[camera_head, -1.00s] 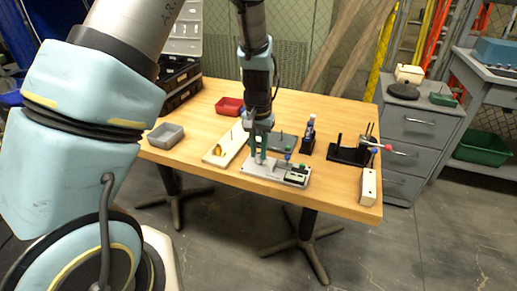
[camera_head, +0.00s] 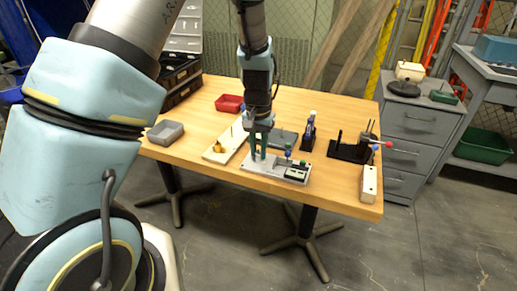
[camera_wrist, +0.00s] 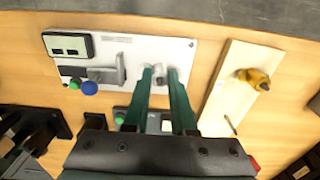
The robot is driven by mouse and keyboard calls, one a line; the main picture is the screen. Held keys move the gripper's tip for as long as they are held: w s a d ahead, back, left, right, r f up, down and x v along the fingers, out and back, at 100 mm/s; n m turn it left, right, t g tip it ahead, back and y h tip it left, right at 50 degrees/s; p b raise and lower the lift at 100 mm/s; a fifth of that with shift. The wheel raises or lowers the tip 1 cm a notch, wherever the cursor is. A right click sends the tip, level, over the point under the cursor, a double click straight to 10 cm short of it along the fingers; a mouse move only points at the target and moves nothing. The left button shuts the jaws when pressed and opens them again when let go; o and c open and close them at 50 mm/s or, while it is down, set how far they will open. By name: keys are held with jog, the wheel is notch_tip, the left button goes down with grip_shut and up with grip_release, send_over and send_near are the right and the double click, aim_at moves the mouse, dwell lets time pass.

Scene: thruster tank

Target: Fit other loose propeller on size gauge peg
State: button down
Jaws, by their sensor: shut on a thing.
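My gripper (camera_wrist: 161,72) points down at a light grey plate fixture (camera_wrist: 106,44), its teal fingers a little apart. It is shut on a small greyish thing between the fingertips, mostly hidden, so I cannot tell whether it is a propeller. In the head view my gripper (camera_head: 259,156) is at the left part of the plate fixture (camera_head: 250,172). A brass-coloured piece, probably a propeller (camera_wrist: 253,78), sits on the pale board (camera_wrist: 236,58) right of my gripper in the wrist view. A thin upright peg (camera_wrist: 230,125) stands on that board. I cannot tell which peg is the size gauge's.
The fixture carries a lever with blue (camera_wrist: 89,88) and green knobs and a dark display box (camera_wrist: 68,45). A grey bin (camera_head: 166,132) and red bin (camera_head: 229,103) stand left. A black stand (camera_head: 348,151) and a white block (camera_head: 369,184) are right.

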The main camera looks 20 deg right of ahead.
jog(key=c, duration=0.7)
grip_release()
jog(key=shift+o, duration=0.2)
notch_tip(320, 180, up, 15)
jog(key=p, duration=0.2)
jog(key=shift+f, duration=0.1)
dwell(0.3)
jog(key=shift+a, duration=0.1)
